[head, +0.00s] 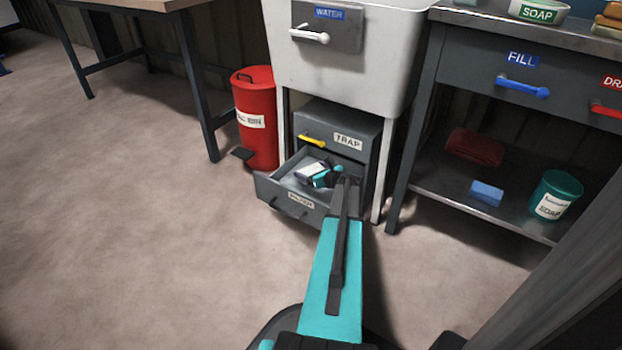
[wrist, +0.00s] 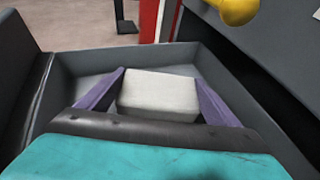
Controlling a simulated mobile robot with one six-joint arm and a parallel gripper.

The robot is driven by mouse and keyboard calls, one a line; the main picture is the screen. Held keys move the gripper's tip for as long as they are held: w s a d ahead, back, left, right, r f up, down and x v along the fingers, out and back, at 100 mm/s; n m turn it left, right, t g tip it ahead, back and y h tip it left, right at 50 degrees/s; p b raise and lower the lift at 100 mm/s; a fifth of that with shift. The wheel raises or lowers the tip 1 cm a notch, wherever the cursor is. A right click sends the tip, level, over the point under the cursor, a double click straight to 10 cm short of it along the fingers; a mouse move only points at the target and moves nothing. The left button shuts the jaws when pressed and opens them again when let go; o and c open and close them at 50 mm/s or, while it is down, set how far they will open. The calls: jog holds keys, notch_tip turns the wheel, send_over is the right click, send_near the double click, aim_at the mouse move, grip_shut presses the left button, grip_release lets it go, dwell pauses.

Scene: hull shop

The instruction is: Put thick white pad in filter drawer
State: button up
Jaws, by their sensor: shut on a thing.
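The thick white pad (wrist: 158,94) is a pale block between the two purple fingers of my gripper (wrist: 160,92) in the wrist view. My gripper is shut on it. In the head view the pad (head: 310,170) and my gripper (head: 322,177) are over the open lower drawer (head: 268,190), inside its outline. The drawer's grey walls (wrist: 60,65) surround the pad in the wrist view. I cannot tell whether the pad touches the drawer floor.
Above is a shut TRAP drawer (head: 347,141) with a yellow handle (head: 312,140), near my wrist in the wrist view (wrist: 238,10). A red bin (head: 255,120) stands left. A shelf (head: 460,205) at right holds a blue block (head: 487,192) and a green tub (head: 556,194). Floor at left is clear.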

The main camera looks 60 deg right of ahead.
jog(key=shift+f+b, duration=1.2)
jog(key=shift+f, duration=0.55)
jog(key=shift+f, duration=0.2)
jog(key=o, duration=0.9)
jog(key=shift+r, duration=0.1)
jog(key=shift+r, duration=0.15)
jog(key=p+v, duration=0.3)
jog(key=v, duration=0.7)
jog(key=shift+s+a+r+p, duration=0.15)
jog(key=shift+p, duration=0.25)
jog(key=shift+s+a+r, duration=0.15)
jog(key=shift+s+a, duration=0.1)
jog(key=shift+s, duration=0.45)
jog(key=shift+r, duration=0.1)
